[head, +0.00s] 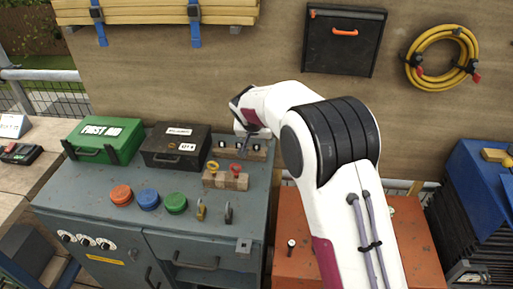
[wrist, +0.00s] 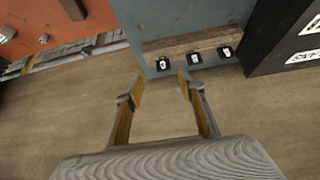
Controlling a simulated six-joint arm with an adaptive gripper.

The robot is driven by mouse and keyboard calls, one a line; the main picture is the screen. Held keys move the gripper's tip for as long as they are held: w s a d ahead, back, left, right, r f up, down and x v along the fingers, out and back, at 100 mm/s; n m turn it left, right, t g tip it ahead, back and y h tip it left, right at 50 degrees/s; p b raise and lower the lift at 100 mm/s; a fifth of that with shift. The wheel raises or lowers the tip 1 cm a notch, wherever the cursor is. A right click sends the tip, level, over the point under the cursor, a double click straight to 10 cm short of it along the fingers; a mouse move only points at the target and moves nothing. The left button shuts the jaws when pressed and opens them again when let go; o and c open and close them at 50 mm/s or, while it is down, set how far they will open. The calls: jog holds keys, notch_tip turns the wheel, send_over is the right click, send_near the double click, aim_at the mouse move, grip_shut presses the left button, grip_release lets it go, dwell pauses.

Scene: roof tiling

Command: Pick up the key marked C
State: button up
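A wooden block (wrist: 190,43) at the back edge of the grey bench carries three small black pieces with white marks: left (wrist: 162,63), middle (wrist: 195,57) and right (wrist: 225,51). The marks are too small to read, so I cannot tell which is C. My gripper (wrist: 160,76) is open and empty, its fingertips apart near the block's left end in the wrist view. In the head view, my gripper (head: 247,140) is at the rear block (head: 228,152), partly covering it. A front wooden block (head: 225,181) holds a yellow key (head: 213,167) and a red key (head: 236,169).
A black box (head: 175,147) and a green first aid box (head: 104,140) stand left of the blocks. Orange, blue and green round buttons (head: 148,199) and two padlocks (head: 201,209) sit nearer the front. The plywood wall (head: 200,75) rises close behind the bench.

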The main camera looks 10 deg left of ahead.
aim_at(256, 145)
jog(key=shift+a+x, duration=0.2)
jog(key=shift+x, duration=0.55)
jog(key=shift+a+x, duration=0.15)
jog(key=shift+x, duration=1.7)
jog(key=c, duration=0.8)
